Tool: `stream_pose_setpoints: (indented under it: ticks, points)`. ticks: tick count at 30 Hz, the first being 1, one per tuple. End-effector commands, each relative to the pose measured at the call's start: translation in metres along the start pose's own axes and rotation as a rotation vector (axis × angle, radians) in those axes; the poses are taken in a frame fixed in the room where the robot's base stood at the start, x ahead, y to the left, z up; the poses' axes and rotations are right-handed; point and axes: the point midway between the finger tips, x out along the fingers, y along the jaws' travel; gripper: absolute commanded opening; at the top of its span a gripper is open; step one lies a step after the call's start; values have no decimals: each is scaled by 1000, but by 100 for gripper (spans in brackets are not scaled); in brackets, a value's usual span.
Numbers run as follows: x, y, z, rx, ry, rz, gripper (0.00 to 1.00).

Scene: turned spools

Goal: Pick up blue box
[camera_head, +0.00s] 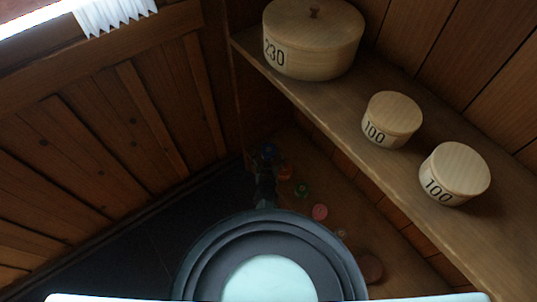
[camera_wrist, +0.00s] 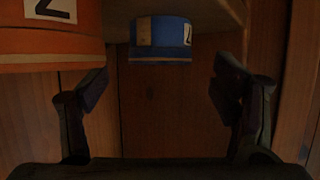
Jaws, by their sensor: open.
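In the wrist view, the blue box (camera_wrist: 162,39) is round, with a pale label at its right, and shows at the top middle. My gripper (camera_wrist: 160,84) is open, one dark finger at each side of the picture. The blue box lies beyond the fingers, above the gap between them in the picture, and nothing is held. In the head view, a small dark blue patch (camera_head: 268,152) shows by the far end of my arm; I cannot tell for sure that it is the blue box. The finger details there are too dark to tell.
A larger orange box (camera_wrist: 50,42) is close by the left finger in the wrist view. Several small coloured round things, such as a pink one (camera_head: 320,211), line the dim lower area. Wooden boxes, the largest marked 230 (camera_head: 313,45), stand on a shelf (camera_head: 335,103).

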Motion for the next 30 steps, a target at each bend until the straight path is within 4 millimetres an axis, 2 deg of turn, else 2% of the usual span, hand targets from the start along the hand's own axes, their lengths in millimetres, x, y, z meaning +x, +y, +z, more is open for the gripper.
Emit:
stream_pose_setpoints:
  ticks: [4,9,13,21,30]
  points:
    - [14,0,1,1,2,1,80]
    - [41,0,1,2,2,1,80]
    - [53,0,-1,1,2,1,80]
    - [55,0,-4,0,1,0,80]
    - [54,0,-4,0,1,0,61]
